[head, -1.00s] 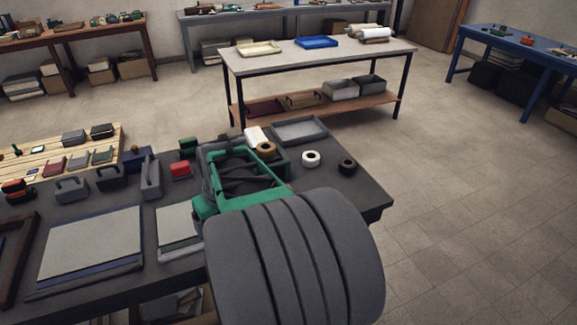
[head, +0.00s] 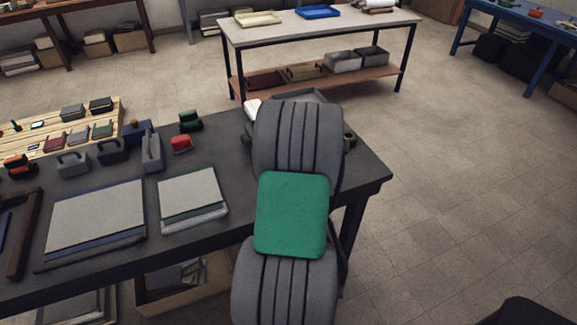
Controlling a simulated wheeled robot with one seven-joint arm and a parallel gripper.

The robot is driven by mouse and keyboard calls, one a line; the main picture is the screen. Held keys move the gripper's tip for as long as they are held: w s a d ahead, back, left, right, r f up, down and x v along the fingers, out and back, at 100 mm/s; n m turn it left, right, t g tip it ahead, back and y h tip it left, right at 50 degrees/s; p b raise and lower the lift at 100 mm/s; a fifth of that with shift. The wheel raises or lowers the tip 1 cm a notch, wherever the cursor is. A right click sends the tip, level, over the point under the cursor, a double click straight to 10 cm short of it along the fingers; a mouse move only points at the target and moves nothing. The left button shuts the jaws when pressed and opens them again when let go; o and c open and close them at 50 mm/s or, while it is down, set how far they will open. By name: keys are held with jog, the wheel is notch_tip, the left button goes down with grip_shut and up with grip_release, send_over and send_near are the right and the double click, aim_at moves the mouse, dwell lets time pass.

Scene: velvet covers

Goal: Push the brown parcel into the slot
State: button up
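I cannot make out a brown parcel or a slot in the head view. My own arm, grey ribbed with a green cover, stands across the right part of the dark workbench (head: 350,180) and hides what lies behind it. My gripper does not show, so I cannot see whether it is open or holds anything.
On the bench lie two flat books or pads (head: 97,218) (head: 192,197), grey handled blocks (head: 72,164), a red item (head: 181,143), a dark green item (head: 190,121) and a slatted wooden tray (head: 75,113). A brown frame (head: 27,235) is at far left. Floor is free at right.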

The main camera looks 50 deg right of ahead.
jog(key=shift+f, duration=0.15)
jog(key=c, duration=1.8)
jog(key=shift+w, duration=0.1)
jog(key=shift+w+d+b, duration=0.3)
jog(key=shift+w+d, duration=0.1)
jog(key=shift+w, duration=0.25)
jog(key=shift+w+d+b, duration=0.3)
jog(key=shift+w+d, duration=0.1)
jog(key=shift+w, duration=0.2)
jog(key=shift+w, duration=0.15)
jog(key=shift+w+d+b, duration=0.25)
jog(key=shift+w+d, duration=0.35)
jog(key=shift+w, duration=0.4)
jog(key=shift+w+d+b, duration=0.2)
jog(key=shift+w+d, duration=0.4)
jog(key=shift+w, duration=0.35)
